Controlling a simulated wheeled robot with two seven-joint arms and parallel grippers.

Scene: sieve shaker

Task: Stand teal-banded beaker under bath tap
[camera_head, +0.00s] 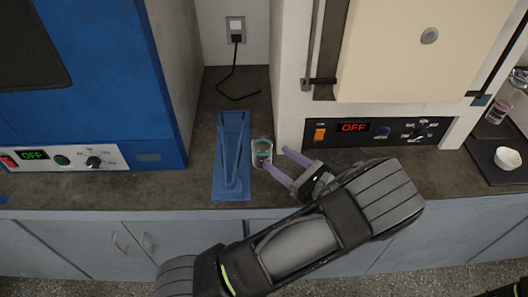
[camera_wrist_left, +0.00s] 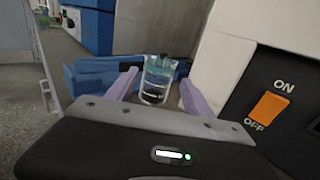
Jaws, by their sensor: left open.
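The teal-banded beaker (camera_head: 262,153) is a small clear glass standing upright on the dark counter, right of a blue stand. It also shows in the left wrist view (camera_wrist_left: 157,82), between and slightly beyond the finger ends. My left gripper (camera_head: 276,158) is open, its two purple fingers pointing at the beaker from the right. I cannot tell whether a finger touches the glass. A shiny metal fitting, perhaps the bath tap (camera_head: 520,76), is partly cut off at the right edge. My right gripper is not visible.
A blue stand (camera_head: 232,165) lies close left of the beaker. A blue oven (camera_head: 90,75) and a cream oven (camera_head: 400,60) flank the gap.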

